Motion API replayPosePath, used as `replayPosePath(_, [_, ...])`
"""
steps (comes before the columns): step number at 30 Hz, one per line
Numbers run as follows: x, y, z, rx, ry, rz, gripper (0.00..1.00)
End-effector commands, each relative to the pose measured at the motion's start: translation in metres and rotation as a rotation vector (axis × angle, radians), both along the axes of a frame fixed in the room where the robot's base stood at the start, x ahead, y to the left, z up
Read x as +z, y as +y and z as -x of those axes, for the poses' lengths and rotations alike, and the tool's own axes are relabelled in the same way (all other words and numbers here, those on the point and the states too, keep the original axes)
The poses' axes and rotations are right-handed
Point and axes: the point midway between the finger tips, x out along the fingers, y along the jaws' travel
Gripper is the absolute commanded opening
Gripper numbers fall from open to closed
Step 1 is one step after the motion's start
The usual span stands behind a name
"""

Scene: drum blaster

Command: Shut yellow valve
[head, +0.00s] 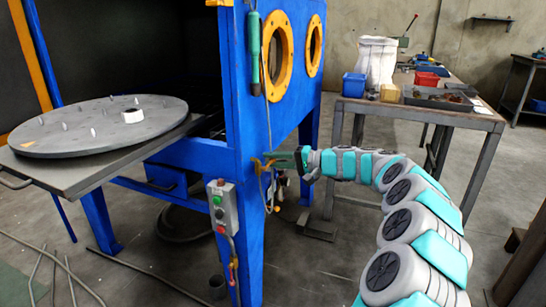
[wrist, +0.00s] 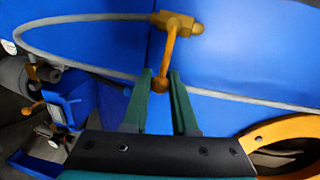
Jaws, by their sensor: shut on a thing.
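The yellow valve (wrist: 184,25) sits on the blue cabinet wall in the wrist view, with a grey hose at it. Its yellow lever (wrist: 168,52) points down in that picture and ends in a round knob. My gripper (wrist: 161,73) has its two green fingers on either side of the knob end and is shut on the lever. In the head view the valve (head: 262,163) is small at the corner of the blue cabinet, and my gripper (head: 282,160) reaches it from the right. The exact finger contact is hidden there.
The blue blasting cabinet (head: 243,120) has yellow-ringed ports and a control box (head: 222,207) below the valve. A grey turntable (head: 100,127) stands out at left. A workbench (head: 425,105) with bins is behind my arm. Hoses lie on the floor.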

Motion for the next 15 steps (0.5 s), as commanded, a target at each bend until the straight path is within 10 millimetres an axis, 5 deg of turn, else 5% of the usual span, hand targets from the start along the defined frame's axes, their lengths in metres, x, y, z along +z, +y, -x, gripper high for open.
replayPosePath(14, [-0.0023,-0.0003,0.0000,-0.001,0.014,-0.003,0.00])
replayPosePath(15, [-0.0023,-0.0003,0.0000,-0.001,0.014,-0.003,0.29])
